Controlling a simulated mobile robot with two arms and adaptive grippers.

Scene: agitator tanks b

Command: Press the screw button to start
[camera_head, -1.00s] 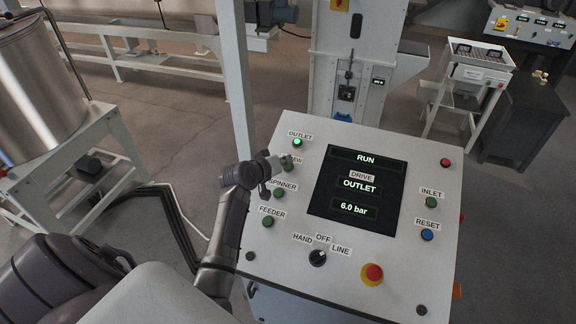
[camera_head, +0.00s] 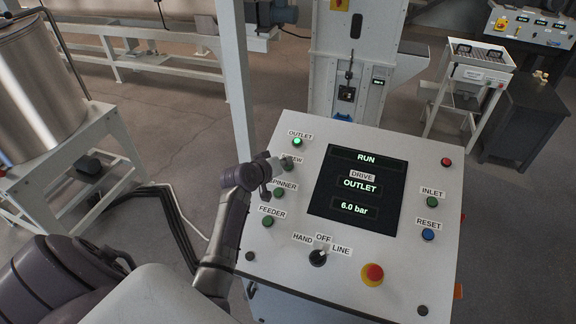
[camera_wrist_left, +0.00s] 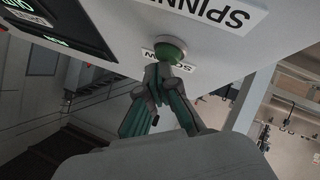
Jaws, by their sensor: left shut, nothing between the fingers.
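The green SCREW button (camera_head: 288,166) is on the upper left of the sloped control panel (camera_head: 400,270), its label partly covered by my gripper. My left gripper (camera_head: 276,165) is shut and empty, with its fingertips right at this button. In the left wrist view the shut fingertips (camera_wrist_left: 163,72) are just below the green button (camera_wrist_left: 170,48). I cannot tell whether they touch it. The screen (camera_head: 358,184) reads RUN, DRIVE OUTLET and 6.0 bar. The OUTLET button (camera_head: 297,142) is lit bright green. My right gripper is not in view.
The SPINNER button (camera_head: 278,192) and FEEDER button (camera_head: 267,221) are below. A selector knob (camera_head: 317,258) and red emergency stop (camera_head: 373,273) are near the front edge. INLET (camera_head: 432,202) and blue RESET (camera_head: 428,235) are on the right. A white post (camera_head: 236,80) stands behind the panel's left.

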